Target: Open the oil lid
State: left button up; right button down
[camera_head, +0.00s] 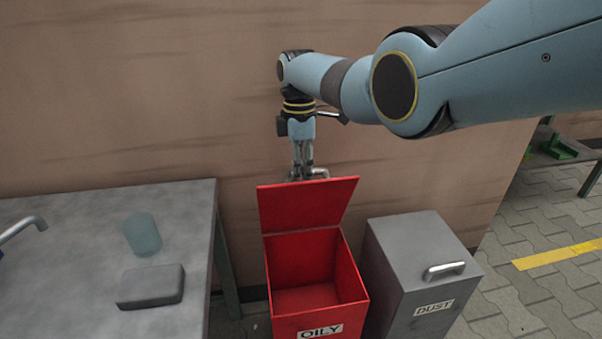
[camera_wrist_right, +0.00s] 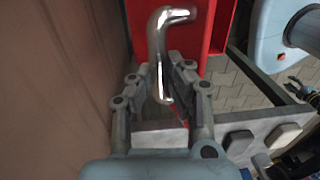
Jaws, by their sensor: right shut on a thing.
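The red bin labelled OILY (camera_head: 318,318) stands on the floor, with its red lid (camera_head: 304,205) raised at the back, so I see into its empty-looking inside. My right gripper (camera_head: 303,172) is at the top edge of the raised lid. In the right wrist view, the right gripper (camera_wrist_right: 160,85) is shut on the lid's bent metal handle (camera_wrist_right: 159,40), which lies between its fingers. The red lid (camera_wrist_right: 212,30) shows beside the handle there.
A grey bin labelled DUST (camera_head: 400,262), with its lid down and a metal handle (camera_head: 444,270), stands right of the red bin. A grey table (camera_head: 70,225) at left bears a translucent cup (camera_head: 142,235) and a grey block (camera_head: 150,287). A brown wall (camera_head: 140,90) is close behind.

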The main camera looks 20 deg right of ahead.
jog(key=shift+s+f, duration=0.15)
jog(key=shift+f, duration=0.1)
jog(key=c, duration=1.2)
grip_release()
jog(key=shift+c, duration=0.2)
jog(key=shift+r, duration=0.15)
notch_tip(320, 180, up, 12)
jog(key=w, duration=0.1)
jog(key=shift+w+d, duration=0.1)
